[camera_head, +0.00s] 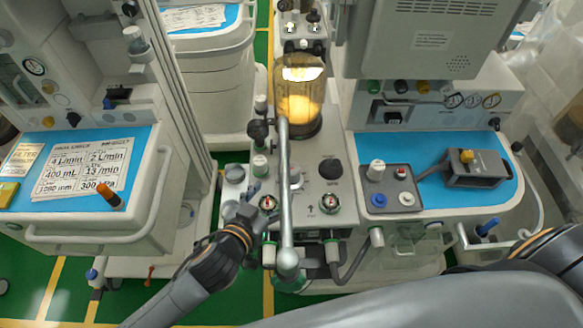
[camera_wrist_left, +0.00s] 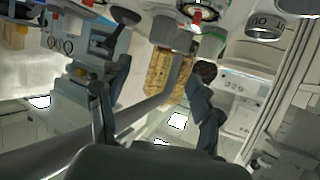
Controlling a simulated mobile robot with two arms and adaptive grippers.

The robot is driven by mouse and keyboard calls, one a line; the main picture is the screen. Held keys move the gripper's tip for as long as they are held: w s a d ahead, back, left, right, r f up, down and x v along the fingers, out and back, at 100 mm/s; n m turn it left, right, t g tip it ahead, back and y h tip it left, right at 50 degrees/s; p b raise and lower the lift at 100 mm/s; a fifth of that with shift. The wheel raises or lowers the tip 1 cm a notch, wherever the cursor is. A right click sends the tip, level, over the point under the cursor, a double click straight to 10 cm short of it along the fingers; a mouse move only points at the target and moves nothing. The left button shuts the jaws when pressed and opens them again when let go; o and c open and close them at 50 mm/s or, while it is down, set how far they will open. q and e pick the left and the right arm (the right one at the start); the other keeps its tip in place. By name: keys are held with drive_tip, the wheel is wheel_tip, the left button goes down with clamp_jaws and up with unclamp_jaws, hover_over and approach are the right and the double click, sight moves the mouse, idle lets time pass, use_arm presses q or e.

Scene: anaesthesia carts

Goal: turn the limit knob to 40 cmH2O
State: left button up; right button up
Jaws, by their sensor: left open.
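The breathing block (camera_head: 318,215) stands in the middle of the head view. It carries a pale knob (camera_head: 296,178), partly hidden behind a metal pole, and a black knob (camera_head: 330,168) to its right. I cannot read which is the limit knob, nor its setting. My left gripper (camera_head: 246,203) is at the block's left edge, left of the pole, with no knob between its fingers. In the left wrist view the left gripper (camera_wrist_left: 155,118) has its fingers apart and nothing clearly held. My right gripper is out of view.
The metal pole (camera_head: 286,205) rises in front of the block. An amber canister (camera_head: 299,98) stands behind. A blue-topped shelf (camera_head: 435,195) with a grey device (camera_head: 475,167) is right; another cart (camera_head: 95,235) is left.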

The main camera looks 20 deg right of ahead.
sight(292, 169)
use_arm(q)
drive_tip(key=x, duration=1.2)
drive_tip(key=shift+w+d+f+p, duration=0.15)
drive_tip(key=shift+d+f+p, duration=0.1)
drive_tip(key=shift+p, duration=0.15)
drive_tip(key=c, duration=1.2)
